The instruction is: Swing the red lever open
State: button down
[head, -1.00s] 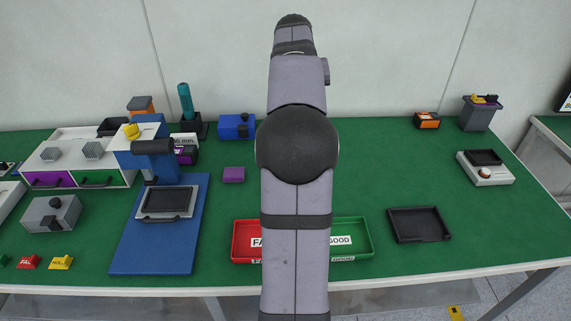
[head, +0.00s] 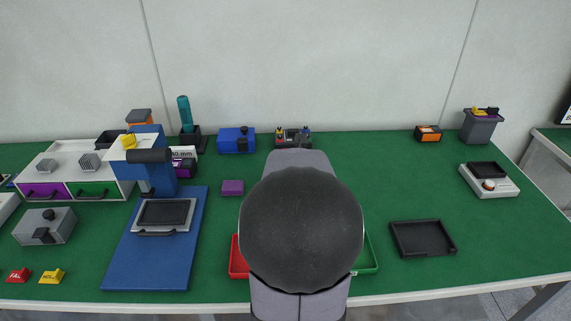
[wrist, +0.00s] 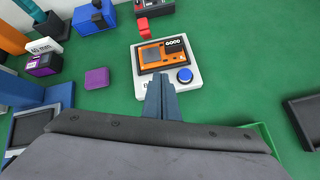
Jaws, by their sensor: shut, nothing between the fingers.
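A small red piece (wrist: 144,31), which looks like the red lever, shows in the wrist view at the upper edge of a white device (wrist: 139,92). I cannot tell how it is joined on. An orange and black unit (wrist: 153,55) with a GOOD label lies on the white device, beside a blue button (wrist: 184,75). My gripper (wrist: 160,79) is shut and empty, its fingertips over the near edge of the white device, apart from the red piece. In the head view my arm hides the gripper, the white device and the red piece.
A dark device (head: 293,138) with knobs stands behind. A blue box (head: 236,140) and a purple block (head: 232,187) lie to the left. A red tray (head: 238,262) and a green tray (head: 367,262) are partly hidden by my arm. The table right of centre is mostly clear.

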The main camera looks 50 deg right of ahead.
jog(key=n, duration=0.1)
jog(key=w+n, duration=0.1)
jog(key=n, duration=0.2)
jog(key=shift+w+a+r+t, duration=0.25)
jog(key=shift+r+t, duration=0.05)
jog(key=shift+t, duration=0.1)
jog(key=shift+f, duration=0.1)
jog(key=b+x, duration=0.4)
jog(key=x, duration=0.6)
jog(key=shift+f+b, duration=0.25)
jog(key=shift+b, duration=0.15)
jog(key=shift+w+d+r+p, duration=0.15)
jog(key=shift+w+r+p, duration=0.05)
jog(key=shift+r+p, duration=0.3)
jog(key=shift+w+d+r+p, duration=0.15)
jog(key=shift+r+p, duration=0.25)
jog(key=shift+p, duration=0.15)
jog(key=shift+w+d+r+p, duration=0.4)
jog(key=shift+r+p, duration=0.05)
jog(key=shift+p, duration=0.25)
jog(key=shift+w+d+r+p, duration=0.2)
jog(key=shift+w+d+p, duration=0.15)
jog(key=shift+d+p, duration=0.1)
